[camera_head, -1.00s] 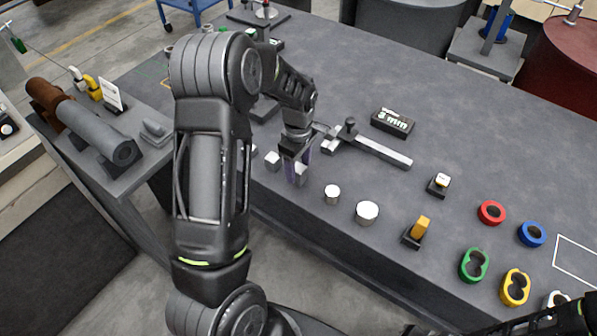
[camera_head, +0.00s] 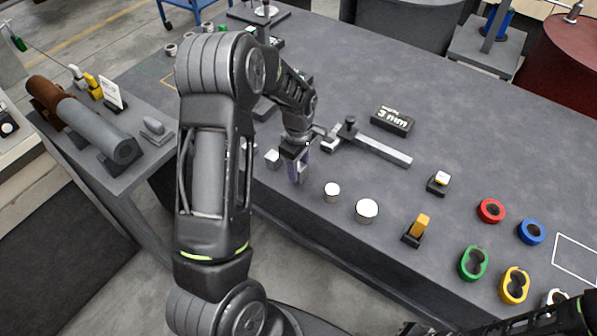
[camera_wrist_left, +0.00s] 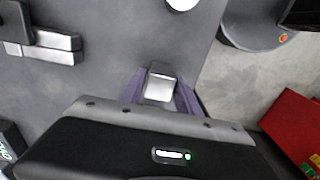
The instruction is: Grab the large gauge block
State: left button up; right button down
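My left gripper (camera_head: 299,176) reaches down to the table's near edge, with its purple fingers pointing down. In the left wrist view, a shiny metal block (camera_wrist_left: 160,89), apparently the large gauge block, sits between the two fingers (camera_wrist_left: 162,92). The fingers stand apart, one on each side of it and very close; whether they touch it cannot be told. In the head view the fingers largely hide this block. A smaller pale metal block (camera_head: 272,158) stands just left of the gripper. Only part of my right arm shows at the bottom right; its fingers are not visible.
Two white-topped cylinders (camera_head: 332,191) (camera_head: 367,210) stand right of the gripper near the table edge. A caliper-like tool (camera_head: 375,149) and a black "3 mm" box (camera_head: 392,121) lie behind. Coloured rings (camera_head: 491,211) are farther right.

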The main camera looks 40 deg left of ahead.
pick_arm(q)
grip_shut()
dwell(1.0)
